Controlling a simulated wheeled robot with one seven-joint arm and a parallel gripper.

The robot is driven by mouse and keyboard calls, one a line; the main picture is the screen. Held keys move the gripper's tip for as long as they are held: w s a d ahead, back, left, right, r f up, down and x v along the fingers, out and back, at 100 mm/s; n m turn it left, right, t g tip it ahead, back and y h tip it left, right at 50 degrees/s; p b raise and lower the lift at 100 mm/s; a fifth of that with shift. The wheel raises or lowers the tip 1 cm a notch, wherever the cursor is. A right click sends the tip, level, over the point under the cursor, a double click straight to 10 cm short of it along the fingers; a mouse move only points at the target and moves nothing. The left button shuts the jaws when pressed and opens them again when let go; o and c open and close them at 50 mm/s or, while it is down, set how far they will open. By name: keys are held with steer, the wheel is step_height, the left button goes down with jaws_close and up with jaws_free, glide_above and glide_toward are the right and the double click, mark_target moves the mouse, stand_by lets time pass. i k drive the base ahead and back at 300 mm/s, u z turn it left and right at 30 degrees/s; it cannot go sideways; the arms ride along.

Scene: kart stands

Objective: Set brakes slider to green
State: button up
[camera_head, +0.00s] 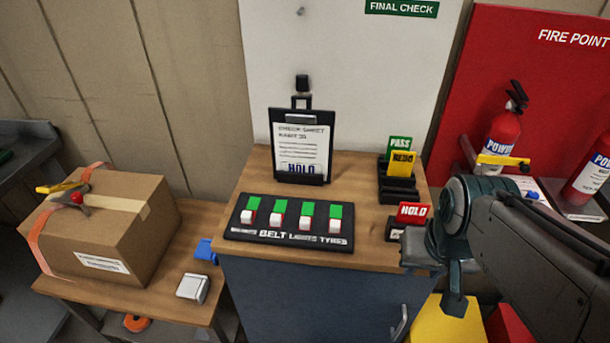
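A black slider panel (289,241) lies on the wooden cabinet top, with several white knobs in a row. Each knob sits at the near end of its slot, with a green patch behind it and a little red beside it. The printed words BELT, LIGHTS and TYRES run along the front edge. The label at the far left is too small to read; the leftmost knob (246,217) stands above it, below its green patch (253,203). My gripper (447,285) hangs at the right, beyond the cabinet's right edge, apart from the panel. Its finger opening is not clear.
A clipboard (302,140) stands behind the panel. A cardboard box (110,225) sits on the left table. Fire extinguishers (503,137) stand at right.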

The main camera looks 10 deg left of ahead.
mark_target(247, 216)
steer(key=k, duration=0.95)
steer(key=z, duration=0.9)
steer(key=i, duration=0.6)
steer(key=u, duration=2)
steer(key=i, duration=0.5)
steer(key=u, duration=0.2)
